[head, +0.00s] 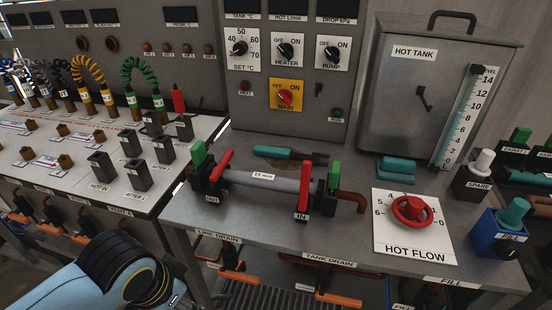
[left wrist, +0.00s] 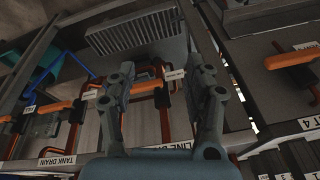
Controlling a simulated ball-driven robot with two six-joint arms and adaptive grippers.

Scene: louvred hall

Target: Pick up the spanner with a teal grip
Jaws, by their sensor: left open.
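The spanner with a teal grip (head: 272,152) lies on the grey bench top in the head view, behind the horizontal grey pipe. Its dark jaw end points right, and nothing holds it. My left arm comes in at the bottom left of the head view, but its gripper is not seen there. In the left wrist view my left gripper (left wrist: 163,85) is open, with nothing between its fingers. It faces the pipes and orange handles under the bench, away from the spanner. My right gripper is in neither view.
The grey pipe (head: 262,181) with red levers and green blocks stands in front of the spanner. The control cabinet (head: 250,115) rises behind it. A teal block (head: 397,166), the red HOT FLOW knob (head: 412,209) and the hot tank (head: 400,120) are to the right.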

